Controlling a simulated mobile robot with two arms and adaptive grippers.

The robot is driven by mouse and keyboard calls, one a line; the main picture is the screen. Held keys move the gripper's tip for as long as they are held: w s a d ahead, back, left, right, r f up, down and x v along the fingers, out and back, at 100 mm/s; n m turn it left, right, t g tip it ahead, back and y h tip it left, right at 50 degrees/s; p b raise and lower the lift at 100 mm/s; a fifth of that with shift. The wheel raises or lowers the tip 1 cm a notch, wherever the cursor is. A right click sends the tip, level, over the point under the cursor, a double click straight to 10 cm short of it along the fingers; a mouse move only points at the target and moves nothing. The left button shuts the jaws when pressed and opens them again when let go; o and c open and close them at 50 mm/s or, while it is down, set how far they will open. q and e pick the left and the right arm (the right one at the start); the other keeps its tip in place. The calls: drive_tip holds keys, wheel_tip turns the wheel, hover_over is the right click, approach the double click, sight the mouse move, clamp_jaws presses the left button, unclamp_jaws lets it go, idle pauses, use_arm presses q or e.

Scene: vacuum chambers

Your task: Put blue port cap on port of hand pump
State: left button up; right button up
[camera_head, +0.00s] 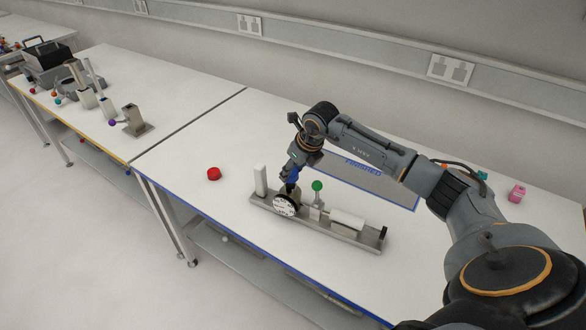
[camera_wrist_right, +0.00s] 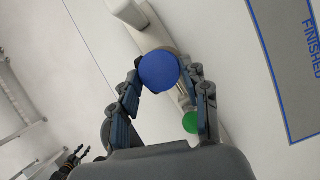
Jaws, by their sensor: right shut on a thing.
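The hand pump is a grey metal base (camera_head: 340,238) with an upright post, a round white dial (camera_head: 286,205), a pale cylinder and a green ball knob (camera_head: 317,186). My right gripper (camera_head: 291,186) is over the dial end of the pump. In the right wrist view its fingers (camera_wrist_right: 160,82) are shut on the blue port cap (camera_wrist_right: 159,71), which appears as a round blue face. The cap covers part of the pump behind it, so I cannot tell whether it touches the port. A dark jointed shape at the lower left may be my left gripper (camera_wrist_right: 72,160).
A red round cap (camera_head: 213,173) lies left of the pump. A blue-bordered FINISHED mat (camera_head: 385,187) lies behind it, partly under my arm. A pink block (camera_head: 517,193) is at the far right. Other pumps stand on the left table (camera_head: 180,90). The near table edge is close.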

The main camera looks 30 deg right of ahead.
drive_tip(key=shift+f+b, duration=1.8)
drive_tip(key=shift+f, duration=0.55)
drive_tip(key=o, duration=0.9)
drive_tip(key=shift+c, duration=0.2)
drive_tip(key=a+v, duration=0.1)
drive_tip(key=v, duration=1.1)
drive_tip(key=shift+d, duration=0.45)
